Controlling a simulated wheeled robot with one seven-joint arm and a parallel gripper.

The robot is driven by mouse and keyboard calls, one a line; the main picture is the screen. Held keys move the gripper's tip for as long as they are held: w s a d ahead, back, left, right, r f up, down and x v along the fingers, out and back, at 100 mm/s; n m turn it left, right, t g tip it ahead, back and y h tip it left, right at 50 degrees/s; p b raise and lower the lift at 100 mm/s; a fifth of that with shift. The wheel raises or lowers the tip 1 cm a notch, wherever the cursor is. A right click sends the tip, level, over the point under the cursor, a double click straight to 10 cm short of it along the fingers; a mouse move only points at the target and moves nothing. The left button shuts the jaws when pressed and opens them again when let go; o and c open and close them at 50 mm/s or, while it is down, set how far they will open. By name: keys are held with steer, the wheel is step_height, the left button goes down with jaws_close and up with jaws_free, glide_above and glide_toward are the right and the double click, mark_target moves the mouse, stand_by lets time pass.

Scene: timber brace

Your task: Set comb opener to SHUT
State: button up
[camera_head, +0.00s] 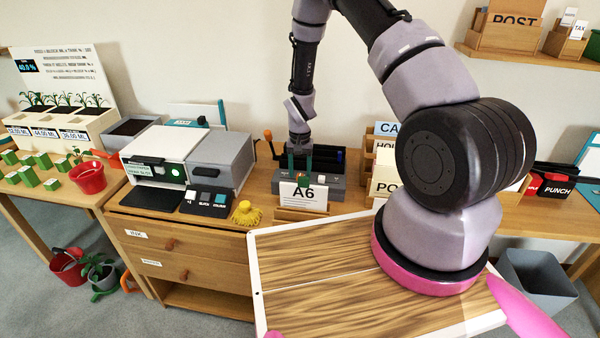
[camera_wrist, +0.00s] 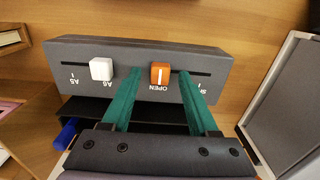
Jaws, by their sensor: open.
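The comb opener is a dark grey box (camera_wrist: 215,62) with a slotted top, seen large in the wrist view. An orange slider knob (camera_wrist: 160,72) stands in the slot at the mark OPEN. The mark at the slot's right end is partly hidden by a finger; only an S shows clearly. A white knob (camera_wrist: 102,69) stands further left in its own slot. My gripper (camera_wrist: 161,82) is open, its two green fingers on either side of the orange knob, with a gap visible at least on the right. In the head view my gripper (camera_head: 301,160) is over the grey machine (camera_head: 336,187).
A card marked A6 (camera_head: 303,196) stands in front of the machine. A grey and white printer (camera_head: 185,160) is to its left, with a yellow object (camera_head: 246,213) before it. Card boxes (camera_head: 384,178) stand close on the right. A wood-grained tablet (camera_head: 320,285) fills the foreground.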

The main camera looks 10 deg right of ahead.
steer(key=shift+f, duration=0.2)
steer(key=shift+c, duration=0.3)
jaws_close()
stand_by(1.0)
steer(key=shift+a, duration=0.1)
